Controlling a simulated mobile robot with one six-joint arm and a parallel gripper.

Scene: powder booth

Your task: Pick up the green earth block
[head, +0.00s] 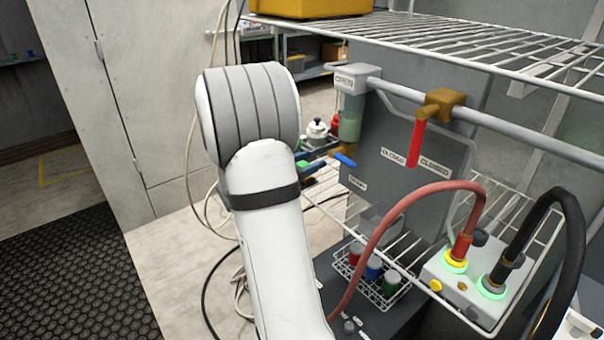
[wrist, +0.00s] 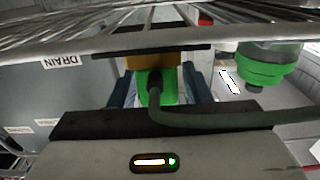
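The green earth block (wrist: 170,88) shows in the middle of the wrist view, with a brownish-yellow part behind its top and a dark green cable running from it to the right. My gripper (wrist: 160,85) has one dark blue finger on each side of the block. The fingers are well apart, but I cannot tell whether they press on it or only stand around it. The cable covers part of the right finger. In the head view my white arm hides the gripper, and a small green patch (head: 308,168) beside the arm may be the block.
A grey panel (head: 440,150) carries red and blue handles. A red cable (head: 385,230) and a black cable (head: 575,240) loop at right. A small vial rack (head: 372,290) stands below.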

